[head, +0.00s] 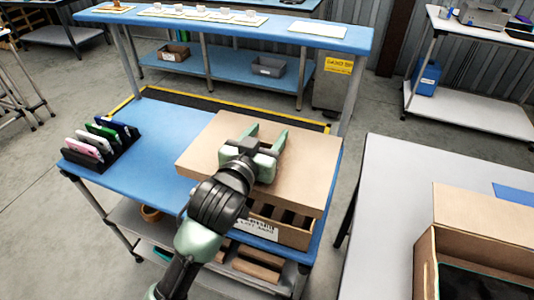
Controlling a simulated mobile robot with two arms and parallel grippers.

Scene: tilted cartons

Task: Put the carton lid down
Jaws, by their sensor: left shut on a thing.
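The carton lid (305,165) is a wide flat brown board over the right part of the blue table. My left gripper (267,136) is on top of it, its two green fingers apart but shut on the lid. Below the lid's front edge, a brown carton (292,236) with a white label and dark slots shows in part. The lid and my arm hide the rest of it. I cannot tell whether the lid touches the carton. My right gripper is out of view.
A black rack (103,152) with several coloured items stands on the table's left. Bare blue tabletop (160,150) lies between the rack and lid. At right, an open carton (470,235) stands on a grey table (385,200). A long blue bench (330,36) runs behind.

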